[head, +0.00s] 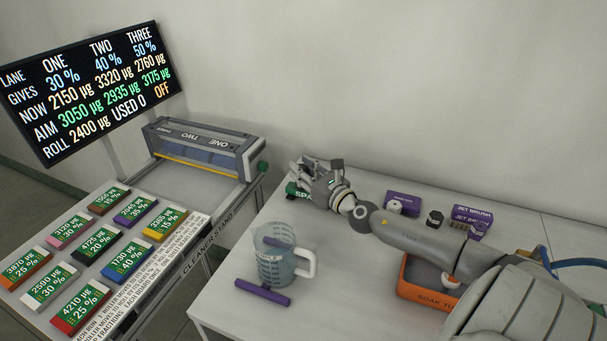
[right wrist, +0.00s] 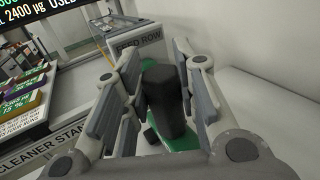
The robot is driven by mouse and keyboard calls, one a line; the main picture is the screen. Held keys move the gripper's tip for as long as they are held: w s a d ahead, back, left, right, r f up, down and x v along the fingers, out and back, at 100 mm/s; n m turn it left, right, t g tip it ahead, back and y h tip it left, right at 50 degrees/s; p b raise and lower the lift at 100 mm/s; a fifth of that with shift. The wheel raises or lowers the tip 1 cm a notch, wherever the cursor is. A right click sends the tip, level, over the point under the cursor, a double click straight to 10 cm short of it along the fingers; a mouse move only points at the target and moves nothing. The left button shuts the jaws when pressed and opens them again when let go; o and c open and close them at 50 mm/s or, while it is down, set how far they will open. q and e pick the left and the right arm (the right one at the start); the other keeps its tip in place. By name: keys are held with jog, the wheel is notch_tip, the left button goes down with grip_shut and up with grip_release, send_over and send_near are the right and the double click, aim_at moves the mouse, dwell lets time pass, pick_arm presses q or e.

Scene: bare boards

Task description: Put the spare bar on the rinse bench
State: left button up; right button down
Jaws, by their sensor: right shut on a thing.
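My right gripper (head: 310,172) is at the back left of the white bench (head: 350,290), beside a green piece (head: 292,190) lettered "SPA…", the rest hidden by the hand. In the right wrist view my right gripper (right wrist: 158,95) is shut on a dark upright block (right wrist: 163,100), the likely spare bar. The green piece (right wrist: 185,144) shows beneath the block; I cannot tell whether they touch. No label on the bench reads "rinse". My left gripper is not in view.
An orange soak tub (head: 410,285) is under my right arm. Purple boxes (head: 403,203) stand behind. The cleaner stand (head: 190,190) holds several colored cards; a screen (head: 90,85) is above.

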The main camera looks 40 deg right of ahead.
jog(key=shift+f, duration=0.15)
jog(key=c, duration=1.1)
grip_release()
jog(key=shift+c, duration=0.2)
jog(key=shift+s, duration=0.55)
jog(key=s, duration=0.3)
jog(key=s+b, duration=0.1)
jog(key=s, duration=0.5)
jog(key=shift+a+f+b, duration=0.1)
jog(key=shift+a+b, duration=0.15)
jog(key=shift+b, duration=0.15)
jog(key=shift+s+r, duration=0.2)
jog(key=shift+s, duration=0.75)
jog(key=shift+r, duration=0.1)
